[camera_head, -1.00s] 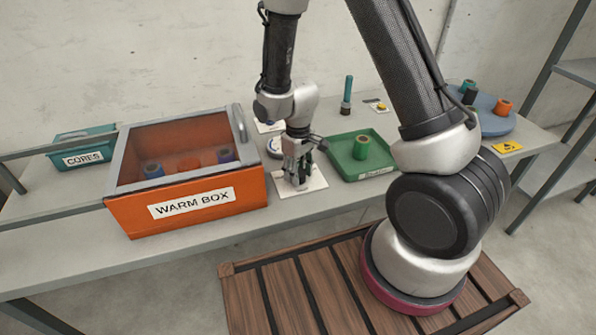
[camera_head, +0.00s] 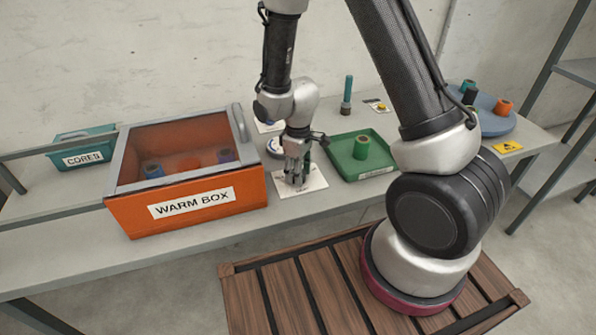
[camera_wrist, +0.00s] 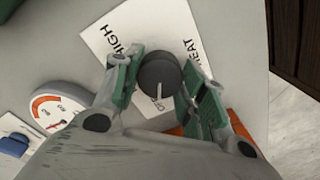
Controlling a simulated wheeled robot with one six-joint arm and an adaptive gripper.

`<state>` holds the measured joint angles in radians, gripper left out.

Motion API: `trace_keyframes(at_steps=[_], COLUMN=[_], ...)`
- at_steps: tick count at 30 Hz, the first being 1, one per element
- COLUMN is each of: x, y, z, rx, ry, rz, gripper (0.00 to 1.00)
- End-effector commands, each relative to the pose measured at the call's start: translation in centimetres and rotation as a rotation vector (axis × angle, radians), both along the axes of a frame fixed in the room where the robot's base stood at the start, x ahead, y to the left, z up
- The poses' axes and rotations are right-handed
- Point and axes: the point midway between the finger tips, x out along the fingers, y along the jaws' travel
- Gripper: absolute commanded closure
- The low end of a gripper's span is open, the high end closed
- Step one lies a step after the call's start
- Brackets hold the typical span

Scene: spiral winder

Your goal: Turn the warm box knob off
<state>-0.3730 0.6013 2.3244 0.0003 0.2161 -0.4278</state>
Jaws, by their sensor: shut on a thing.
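The orange warm box (camera_head: 232,190) stands on the bench at left in the head view, with its label facing front. The dark round knob (camera_wrist: 159,70) sits on a white card (camera_wrist: 112,35) on the bench, right of the box in the head view. The knob's white pointer line points toward the bottom of the wrist view, near lettering that is partly hidden. "HIGH" and "HEAT" lettering shows in part on the card. My gripper (camera_head: 294,177) is down over the card, shut on the knob, with its green pads (camera_wrist: 158,88) on either side of it.
A round dial gauge (camera_wrist: 52,112) lies beside the card.

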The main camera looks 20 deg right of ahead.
Motion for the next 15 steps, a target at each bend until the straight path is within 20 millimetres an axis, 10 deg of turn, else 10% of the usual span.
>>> trace_keyframes(at_steps=[5, 15], x=[0.05, 0.04], y=[0.01, 0.01], z=[0.03, 0.13], rx=[0.0, 0.001], ry=[-0.001, -0.001], rz=[0.002, 0.0], gripper=[0.39, 0.37])
